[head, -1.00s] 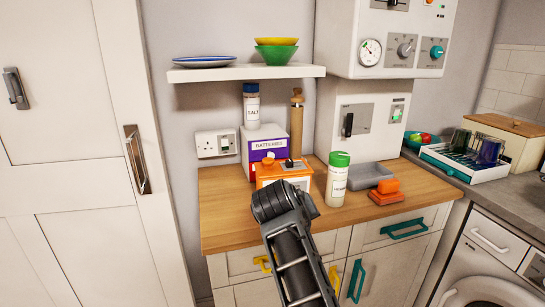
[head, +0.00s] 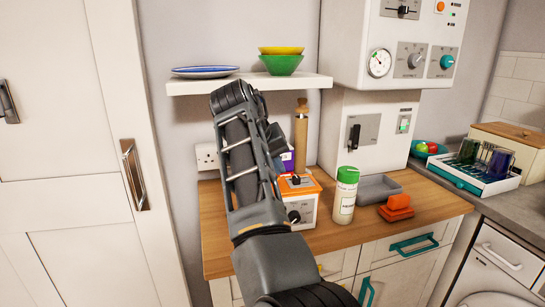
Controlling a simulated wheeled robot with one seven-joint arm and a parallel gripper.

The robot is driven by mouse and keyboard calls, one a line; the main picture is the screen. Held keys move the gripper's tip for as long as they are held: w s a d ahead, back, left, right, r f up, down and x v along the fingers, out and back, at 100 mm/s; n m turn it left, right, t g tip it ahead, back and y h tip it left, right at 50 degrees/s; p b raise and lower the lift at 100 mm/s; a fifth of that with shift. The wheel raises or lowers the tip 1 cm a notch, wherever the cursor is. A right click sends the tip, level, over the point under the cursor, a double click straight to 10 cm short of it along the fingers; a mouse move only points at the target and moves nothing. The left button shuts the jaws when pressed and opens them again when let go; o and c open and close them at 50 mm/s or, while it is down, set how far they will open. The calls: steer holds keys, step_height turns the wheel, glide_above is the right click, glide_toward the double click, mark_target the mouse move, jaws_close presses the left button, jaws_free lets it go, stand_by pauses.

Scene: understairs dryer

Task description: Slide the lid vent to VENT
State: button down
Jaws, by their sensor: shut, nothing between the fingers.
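An orange-and-white box (head: 299,201) stands on the wooden counter, with a small dark piece (head: 296,180) on its orange top and a dial on its front. I cannot read a VENT mark or tell the position of any slider there. My arm rises in front of the box's left side.
A green-capped shaker (head: 345,195) stands right of the box, near a grey tray (head: 377,188) and orange blocks (head: 397,207). A wooden mill (head: 301,112) stands behind. A shelf (head: 305,82) with bowls hangs above. My arm hides the salt jar and most of the purple box.

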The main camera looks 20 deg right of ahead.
mark_target(304, 182)
steer(key=shift+x, duration=2.55)
steer(key=d+p, duration=0.1)
steer(key=d, duration=0.1)
steer(key=d+p, duration=0.1)
steer(key=shift+s+d+r, duration=0.1)
steer(key=shift+s+d, duration=0.05)
steer(key=shift+d, duration=0.2)
